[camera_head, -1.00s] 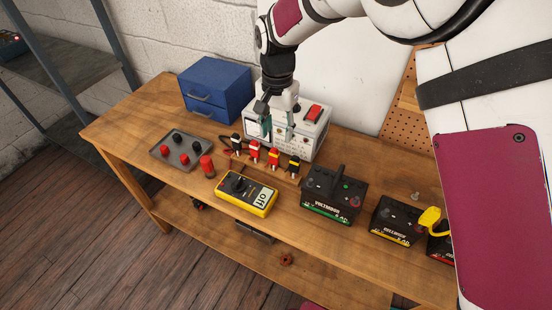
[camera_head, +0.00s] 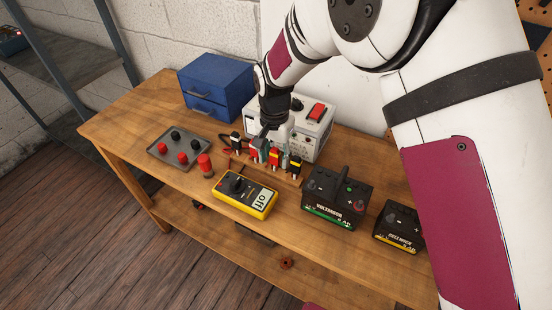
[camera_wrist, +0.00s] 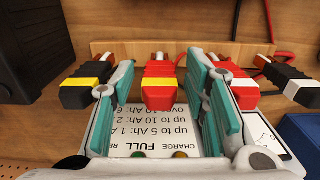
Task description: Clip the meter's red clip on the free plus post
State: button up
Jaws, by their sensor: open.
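My gripper (camera_head: 273,156) is open over the row of clips on the bench. In the wrist view its two teal-padded fingers (camera_wrist: 164,100) stand on either side of a red clip with a yellow band (camera_wrist: 160,90), with gaps beside it. That clip also shows in the head view (camera_head: 274,158). The yellow meter (camera_head: 245,195) lies in front and reads "off". A battery with a green stripe (camera_head: 336,200) stands to the right, with a plus mark and a reddish post (camera_head: 360,205). I cannot tell which plus post is free.
Beside the red clip are a black-and-yellow clip (camera_wrist: 87,85), a red-and-white clip (camera_wrist: 243,88) and a black-and-white clip (camera_wrist: 295,88). The charger (camera_head: 310,125) stands behind. A tray of knobs (camera_head: 160,157), a red cylinder (camera_head: 205,165) and a yellow-striped battery (camera_head: 399,228) are nearby.

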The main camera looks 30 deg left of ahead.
aim_at(275, 149)
jog(key=shift+c, duration=0.3)
jog(key=c, duration=0.7)
jog(key=shift+c, duration=0.2)
jog(key=shift+r, duration=0.15)
jog(key=shift+r+p, duration=0.6)
jog(key=shift+r, duration=1.3)
